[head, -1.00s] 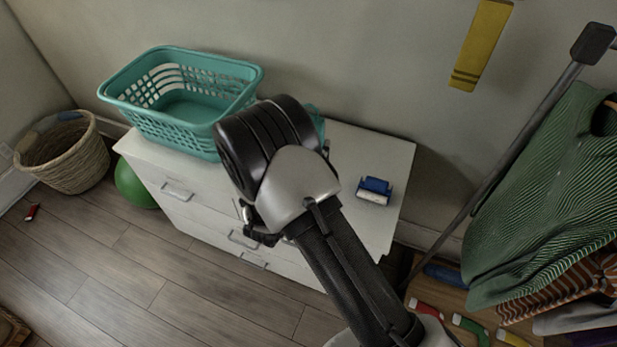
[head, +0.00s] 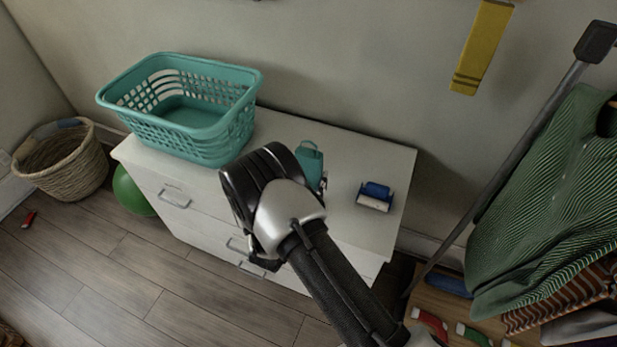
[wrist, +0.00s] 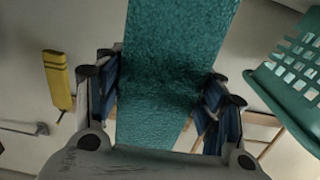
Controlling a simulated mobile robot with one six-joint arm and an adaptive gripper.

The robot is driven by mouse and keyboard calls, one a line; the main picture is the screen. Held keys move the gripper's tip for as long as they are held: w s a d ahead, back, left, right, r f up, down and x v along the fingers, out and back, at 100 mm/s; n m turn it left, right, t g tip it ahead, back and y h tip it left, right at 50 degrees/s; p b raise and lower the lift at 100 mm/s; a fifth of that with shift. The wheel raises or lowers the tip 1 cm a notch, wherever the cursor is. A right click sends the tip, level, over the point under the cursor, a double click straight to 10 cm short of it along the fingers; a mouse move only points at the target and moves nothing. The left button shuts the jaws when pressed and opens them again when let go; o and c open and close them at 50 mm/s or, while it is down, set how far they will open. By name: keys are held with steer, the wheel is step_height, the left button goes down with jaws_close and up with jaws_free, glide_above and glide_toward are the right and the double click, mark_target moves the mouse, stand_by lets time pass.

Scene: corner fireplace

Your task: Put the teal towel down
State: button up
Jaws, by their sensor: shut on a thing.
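The teal towel (head: 309,165) shows in the head view just behind my wrist, over the white dresser top (head: 285,130). The arm hides part of it, and I cannot tell whether it touches the top. In the wrist view the towel (wrist: 175,60) is a wide textured teal strip running between the blue-padded fingers of my gripper (wrist: 160,95). The gripper is shut on it. The fingertips are hidden in the head view.
A teal laundry basket (head: 185,110) stands on the dresser's left part. A blue and white object (head: 375,197) lies near its right end. A yellow strip (head: 483,45) hangs on the wall. Green striped clothing (head: 545,210) hangs at right. A wicker basket (head: 62,165) stands on the floor.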

steer(key=shift+f, duration=0.15)
steer(key=o, duration=1.3)
steer(key=p+v, duration=0.1)
steer(key=v, duration=1.1)
steer(key=shift+r, duration=0.25)
